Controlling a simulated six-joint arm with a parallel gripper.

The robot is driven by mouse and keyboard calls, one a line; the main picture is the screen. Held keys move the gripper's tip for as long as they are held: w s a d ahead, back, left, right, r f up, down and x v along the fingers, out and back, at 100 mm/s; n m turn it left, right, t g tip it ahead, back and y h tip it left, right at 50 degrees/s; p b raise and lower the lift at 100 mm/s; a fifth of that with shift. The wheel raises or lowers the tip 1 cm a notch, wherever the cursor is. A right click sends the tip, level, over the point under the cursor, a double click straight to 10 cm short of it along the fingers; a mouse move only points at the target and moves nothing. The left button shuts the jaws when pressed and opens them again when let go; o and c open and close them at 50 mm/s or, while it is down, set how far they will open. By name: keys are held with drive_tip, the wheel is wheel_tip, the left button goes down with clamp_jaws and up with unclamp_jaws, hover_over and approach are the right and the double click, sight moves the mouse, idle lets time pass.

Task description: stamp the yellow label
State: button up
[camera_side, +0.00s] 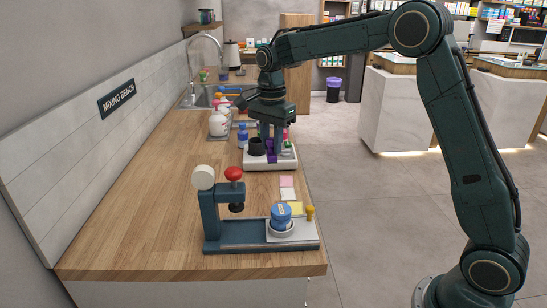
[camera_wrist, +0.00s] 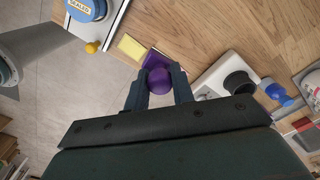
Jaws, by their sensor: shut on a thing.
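My gripper (camera_side: 271,138) is shut on a purple stamp (camera_side: 271,157). In the wrist view its fingers (camera_wrist: 159,86) close around the stamp's round purple knob (camera_wrist: 158,80), with the flat purple base (camera_wrist: 155,58) beyond it. The yellow label (camera_side: 296,208) lies flat at the bench's right edge, in front of a pale label (camera_side: 287,194) and a pink label (camera_side: 286,181). In the wrist view the yellow label (camera_wrist: 131,47) is just up-left of the stamp. The stamp's underside is hidden.
A white tray (camera_side: 258,166) with a black cup (camera_side: 256,146) is behind the labels. A press (camera_side: 210,220) stands in front, with a blue-lidded jar (camera_side: 281,213) and a yellow knobbed piece (camera_side: 310,212). The bench's left-centre is clear.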

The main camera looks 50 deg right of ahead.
drive_tip(key=s+d+f, duration=0.1)
drive_tip(key=s+f, duration=0.5)
drive_tip(key=s, duration=0.1)
drive_tip(key=shift+d, duration=0.2)
drive_tip(key=shift+s+f, duration=0.1)
drive_tip(key=shift+f, duration=0.15)
drive_tip(key=shift+f, duration=2.8)
drive_tip(key=shift+f, duration=0.6)
drive_tip(key=shift+r, duration=0.1)
wheel_tip(320, 180, up, 7)
idle(1.2)
idle(0.7)
